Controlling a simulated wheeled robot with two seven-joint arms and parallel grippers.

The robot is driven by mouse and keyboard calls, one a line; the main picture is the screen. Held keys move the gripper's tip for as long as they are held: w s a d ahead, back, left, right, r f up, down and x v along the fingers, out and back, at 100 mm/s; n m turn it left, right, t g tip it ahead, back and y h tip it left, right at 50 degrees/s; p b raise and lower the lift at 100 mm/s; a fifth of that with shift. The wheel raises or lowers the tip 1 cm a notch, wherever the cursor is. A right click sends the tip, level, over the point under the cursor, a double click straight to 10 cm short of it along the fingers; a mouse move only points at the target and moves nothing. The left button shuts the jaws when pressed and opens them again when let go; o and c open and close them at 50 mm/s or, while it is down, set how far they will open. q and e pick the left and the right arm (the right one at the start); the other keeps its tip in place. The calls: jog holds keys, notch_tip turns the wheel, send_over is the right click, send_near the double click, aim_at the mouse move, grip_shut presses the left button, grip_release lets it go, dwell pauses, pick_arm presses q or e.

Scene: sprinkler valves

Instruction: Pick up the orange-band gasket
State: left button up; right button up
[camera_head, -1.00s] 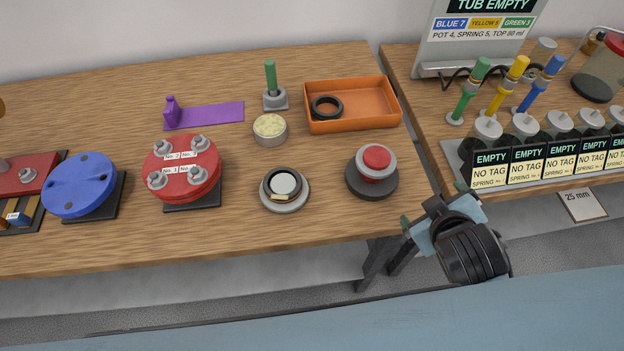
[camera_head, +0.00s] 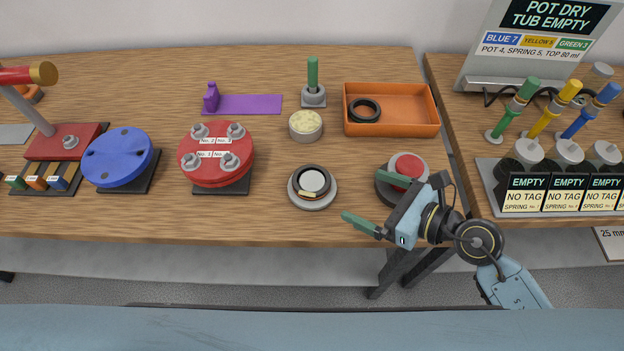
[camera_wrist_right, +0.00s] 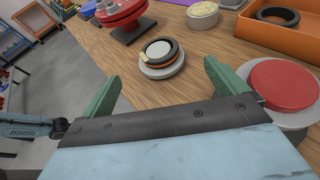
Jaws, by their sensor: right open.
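The orange-band gasket (camera_head: 313,183) is a dark ring around a pale disc, with a small yellowish tag at its front. It sits on a round grey holder (camera_head: 301,203) near the table's front edge. In the right wrist view the gasket (camera_wrist_right: 159,53) shows an orange band along its lower side, beyond and between the fingertips. My right gripper (camera_head: 398,205) is open and empty, with green fingers. It is at the table's front edge, right of the gasket and apart from it. My left gripper is not in view.
A red-topped round fixture (camera_head: 407,167) stands close behind my right gripper. An orange tray (camera_head: 412,127) holding a black ring (camera_head: 365,110) is farther back. A red flange (camera_head: 217,170) stands left of the gasket, and a cream-filled cup (camera_head: 306,126) behind it. Bare wood surrounds the holder.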

send_near(316, 182)
jog(key=shift+w+a+f+n+g, duration=0.15)
jog(key=shift+w+a+f+n, duration=0.1)
jog(key=shift+w+a, duration=0.35)
jog(key=shift+w+a+f+n+g, duration=0.15)
jog(key=shift+w+a+f, duration=0.1)
jog(key=shift+w+a, duration=0.3)
jog(key=shift+h, duration=0.3)
jog(key=shift+x, duration=3)
jog(key=shift+s+a+r, duration=0.1)
jog(key=shift+s+r, duration=0.05)
jog(key=shift+c, duration=0.4)
jog(key=c, duration=1)
jog(key=shift+r, duration=0.1)
